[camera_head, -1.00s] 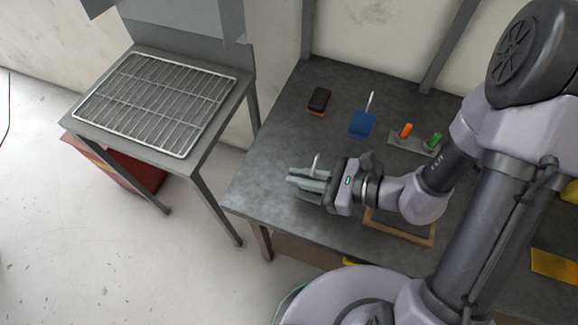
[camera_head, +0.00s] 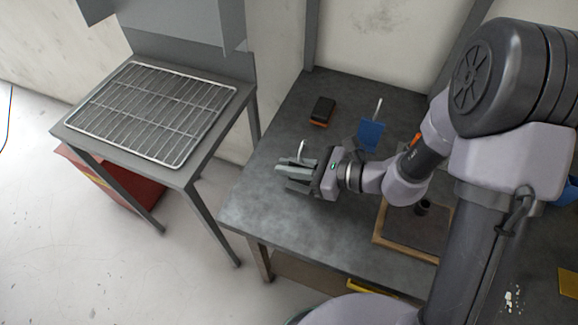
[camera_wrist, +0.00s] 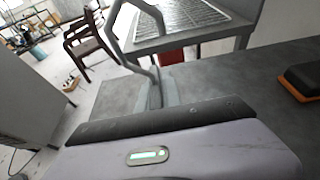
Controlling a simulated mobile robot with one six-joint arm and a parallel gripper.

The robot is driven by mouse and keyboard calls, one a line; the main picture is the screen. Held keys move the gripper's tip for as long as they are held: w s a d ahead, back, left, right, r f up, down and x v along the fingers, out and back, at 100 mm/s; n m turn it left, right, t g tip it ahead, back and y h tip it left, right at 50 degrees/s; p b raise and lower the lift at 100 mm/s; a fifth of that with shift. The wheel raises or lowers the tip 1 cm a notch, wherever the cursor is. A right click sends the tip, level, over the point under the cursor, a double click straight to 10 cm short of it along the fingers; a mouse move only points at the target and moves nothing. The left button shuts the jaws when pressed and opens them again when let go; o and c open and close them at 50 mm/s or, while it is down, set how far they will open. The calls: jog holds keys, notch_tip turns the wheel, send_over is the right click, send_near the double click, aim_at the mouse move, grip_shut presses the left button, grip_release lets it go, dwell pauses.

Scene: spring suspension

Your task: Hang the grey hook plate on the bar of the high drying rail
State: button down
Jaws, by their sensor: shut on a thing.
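My gripper (camera_head: 297,175) is shut on the grey hook plate and points left above the front left part of the dark workbench. The plate is mostly hidden between the fingers. Its pale hook (camera_head: 302,149) sticks up above them. In the wrist view the curved hook (camera_wrist: 130,50) rises beyond my gripper (camera_wrist: 158,92) at the upper left. I cannot tell how far the plate is above the bench. I cannot make out the high drying rail or its bar in either view.
A blue plate with an upright rod (camera_head: 371,134) and a black-and-orange block (camera_head: 322,110) are on the workbench (camera_head: 275,205). A wood-edged board (camera_head: 384,243) lies near my arm. A wire rack (camera_head: 150,108) lies on the left table, under a grey hood (camera_head: 180,25). A floor gap separates the tables.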

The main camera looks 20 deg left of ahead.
jog(key=c, duration=1.5)
grip_release()
jog(key=shift+f, duration=0.1)
jog(key=shift+r, duration=0.2)
jog(key=w+p+v, duration=0.1)
jog(key=p+v, duration=0.3)
jog(key=v, duration=0.8)
jog(key=s+d+r+n+t+h, duration=0.1)
jog(key=s+d+r+n+h, duration=0.2)
jog(key=s+r+n+h, duration=0.1)
jog(key=s+d+r+n+t+h, duration=0.2)
jog(key=s+d+r+n+h, duration=0.1)
jog(key=d+r+n+h, duration=0.1)
jog(key=s+d+r+n+t+h, duration=0.1)
jog(key=s+d+r+n+h, duration=0.3)
jog(key=r+n, duration=0.2)
jog(key=shift+s+d+r+t, duration=0.1)
jog(key=shift+s+r+t, duration=0.1)
jog(key=shift+r, duration=0.25)
jog(key=shift+s+r+t, duration=0.1)
jog(key=shift+r+t, duration=0.1)
jog(key=shift+r, duration=0.25)
